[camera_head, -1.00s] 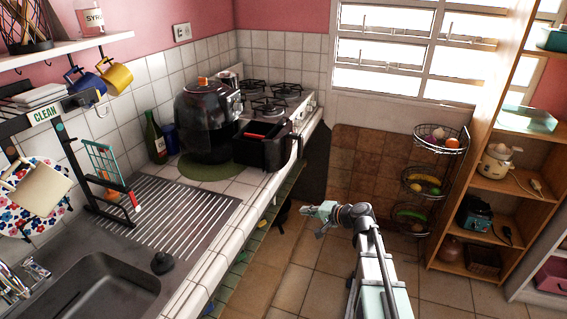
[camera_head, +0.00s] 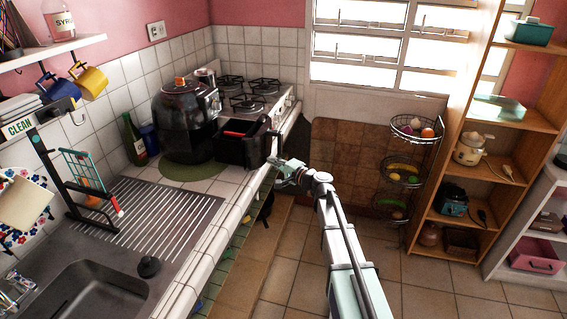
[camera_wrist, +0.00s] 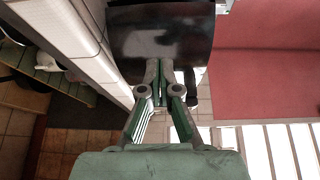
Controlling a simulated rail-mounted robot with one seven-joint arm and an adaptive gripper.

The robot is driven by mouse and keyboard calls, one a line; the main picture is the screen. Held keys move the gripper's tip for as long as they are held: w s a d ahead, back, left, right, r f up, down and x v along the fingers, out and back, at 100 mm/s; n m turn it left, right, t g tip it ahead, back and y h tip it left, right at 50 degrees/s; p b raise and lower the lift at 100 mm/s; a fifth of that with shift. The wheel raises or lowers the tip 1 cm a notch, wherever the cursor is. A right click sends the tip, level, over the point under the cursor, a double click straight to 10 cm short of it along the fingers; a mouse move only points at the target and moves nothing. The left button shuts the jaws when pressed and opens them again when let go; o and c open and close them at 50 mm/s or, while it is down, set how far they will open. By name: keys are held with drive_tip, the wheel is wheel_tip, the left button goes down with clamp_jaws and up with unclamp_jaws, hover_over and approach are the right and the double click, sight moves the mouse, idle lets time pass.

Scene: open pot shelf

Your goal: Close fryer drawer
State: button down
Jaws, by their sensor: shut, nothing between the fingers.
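The black air fryer (camera_head: 187,122) stands on the tiled counter by the wall. Its black drawer (camera_head: 238,152) is pulled out to the right, towards the counter edge, with some red showing at its top. My gripper (camera_head: 272,162) is at the drawer's outer end, beside the handle (camera_head: 273,144). In the wrist view, my gripper (camera_wrist: 164,66) has its fingers together and empty, with the tips overlapping the lower part of a dark glossy panel of the drawer (camera_wrist: 160,32). I cannot tell whether they touch it.
A gas stove (camera_head: 250,98) is behind the fryer. The white tiled counter edge (camera_head: 215,240) runs close to my gripper. A wire basket stand (camera_head: 402,170) and wooden shelf (camera_head: 470,190) stand to the right. The floor (camera_head: 285,265) around my arm is clear.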

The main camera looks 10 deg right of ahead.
sight(259, 154)
drive_tip(key=p+x, duration=0.1)
drive_tip(key=x, duration=0.3)
drive_tip(key=shift+r+p, duration=0.1)
drive_tip(key=shift+p, duration=0.2)
drive_tip(key=shift+w+a, duration=0.45)
